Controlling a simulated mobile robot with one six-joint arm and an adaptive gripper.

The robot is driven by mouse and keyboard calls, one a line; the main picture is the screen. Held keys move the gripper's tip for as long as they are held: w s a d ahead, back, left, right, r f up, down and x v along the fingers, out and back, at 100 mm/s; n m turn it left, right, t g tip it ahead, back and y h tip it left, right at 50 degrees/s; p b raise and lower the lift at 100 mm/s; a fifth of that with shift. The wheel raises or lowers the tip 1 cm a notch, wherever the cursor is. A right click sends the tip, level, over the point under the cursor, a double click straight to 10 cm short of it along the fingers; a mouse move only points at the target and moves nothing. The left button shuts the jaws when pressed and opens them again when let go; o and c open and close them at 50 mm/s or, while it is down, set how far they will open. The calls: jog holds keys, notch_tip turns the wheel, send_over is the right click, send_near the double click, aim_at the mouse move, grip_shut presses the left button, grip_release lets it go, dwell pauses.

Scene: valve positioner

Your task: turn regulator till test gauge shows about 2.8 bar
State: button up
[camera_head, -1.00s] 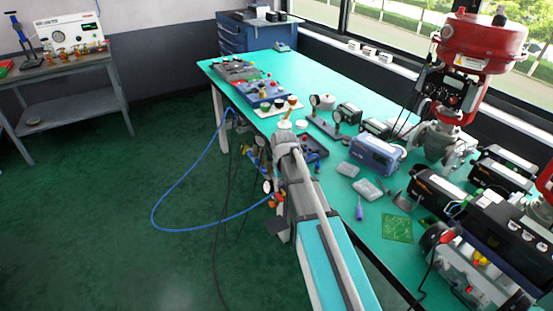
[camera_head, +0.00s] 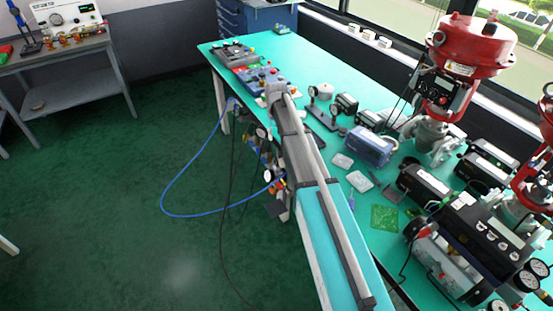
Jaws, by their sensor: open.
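A cluster of fittings with small round gauges (camera_head: 268,175) hangs at the near left edge of the green table. A blue hose (camera_head: 190,214) and a dark cable run from there. I cannot tell which part is the regulator or which gauge is the test gauge; the dials are too small to read. My grey and teal arm reaches from the bottom right up past the right side of this cluster and covers part of it. My gripper is hidden, so I cannot see whether it touches anything.
The green table (camera_head: 330,85) holds a blue box (camera_head: 368,146), black devices and a green circuit board (camera_head: 384,217). Red valve actuators (camera_head: 472,45) stand at the right, with gauges (camera_head: 532,280) below. A grey bench (camera_head: 60,50) is at the far left.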

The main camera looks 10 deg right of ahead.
aim_at(276, 159)
jog(key=shift+f, duration=0.25)
notch_tip(276, 159, down, 13)
jog(key=b, duration=1.3)
jog(key=shift+f+b, duration=0.15)
jog(key=shift+b, duration=0.25)
dwell(0.3)
grip_shut()
